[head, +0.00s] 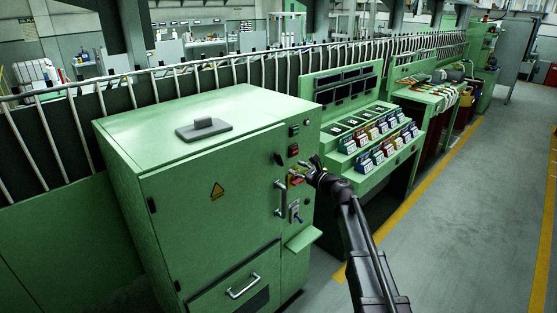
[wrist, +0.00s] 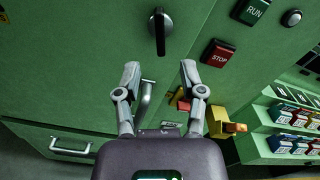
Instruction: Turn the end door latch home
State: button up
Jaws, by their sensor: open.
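The door latch (wrist: 160,32) is a dark, narrow handle standing lengthwise up the picture on the green door in the wrist view. In the head view the latch (head: 278,158) is a small dark piece near the upper right edge of the cabinet door (head: 230,190). My gripper (wrist: 160,72) is open and empty, its two fingers spread either side of the latch's line. The fingertips appear below the latch in the picture and do not hold it. In the head view my gripper (head: 308,168) is at the cabinet's right front, partly covering the controls.
A red STOP button (wrist: 218,53) and green RUN button (wrist: 250,10) are right of the latch. A grey door handle (head: 280,198), a rotary switch (head: 295,211) and a green ledge (head: 304,238) are below. A console (head: 345,120) stands to the right. The aisle floor (head: 480,210) is clear.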

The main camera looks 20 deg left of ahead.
aim_at(281, 160)
jog(key=x, duration=1)
grip_shut()
